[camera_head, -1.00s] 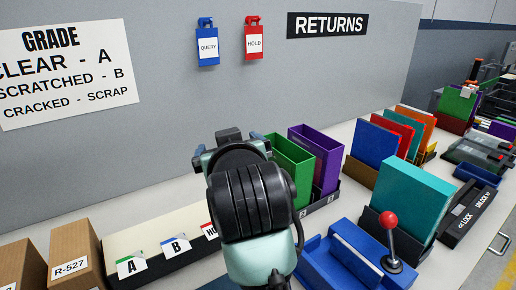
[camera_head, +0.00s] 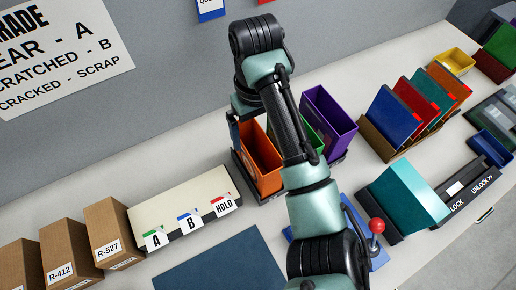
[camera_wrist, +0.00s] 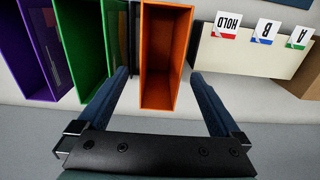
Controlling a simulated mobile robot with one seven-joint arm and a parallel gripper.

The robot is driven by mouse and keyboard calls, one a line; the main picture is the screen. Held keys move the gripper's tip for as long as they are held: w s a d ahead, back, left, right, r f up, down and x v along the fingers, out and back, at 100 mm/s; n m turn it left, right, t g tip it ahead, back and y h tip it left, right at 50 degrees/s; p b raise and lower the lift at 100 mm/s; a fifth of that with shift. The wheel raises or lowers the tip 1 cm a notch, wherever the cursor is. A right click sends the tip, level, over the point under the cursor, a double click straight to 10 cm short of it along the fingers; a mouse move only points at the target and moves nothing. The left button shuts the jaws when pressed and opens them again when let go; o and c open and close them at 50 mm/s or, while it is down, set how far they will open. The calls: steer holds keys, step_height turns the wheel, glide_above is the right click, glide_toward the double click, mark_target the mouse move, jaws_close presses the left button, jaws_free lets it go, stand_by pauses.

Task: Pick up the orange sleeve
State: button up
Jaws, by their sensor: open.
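The orange sleeve (camera_head: 260,158) is an open-topped upright box at the left end of a dark rack (camera_head: 247,180) on the bench. Its hollow inside shows in the wrist view (camera_wrist: 158,75). My gripper (camera_wrist: 160,76) is open, with one blue finger on each side of the sleeve in that picture. I cannot tell how far down the fingers reach or whether they touch it. A green sleeve (camera_wrist: 84,45) and a purple sleeve (camera_wrist: 38,50) stand beside the orange one.
A card box (camera_head: 180,205) with A, B and HOLD tabs stands left of the rack, beyond a gap. Cardboard boxes (camera_head: 108,232) stand farther left. A blue tray with a red-knobbed lever (camera_head: 377,226) lies right of my arm. The wall (camera_head: 170,60) rises behind.

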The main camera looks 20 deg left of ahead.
steer(key=f+p, duration=0.1)
steer(key=f, duration=0.4)
steer(key=f+p, duration=0.1)
steer(key=f, duration=0.5)
steer(key=shift+s+d+f, duration=0.15)
steer(key=shift+s, duration=0.05)
steer(key=c, duration=1.3)
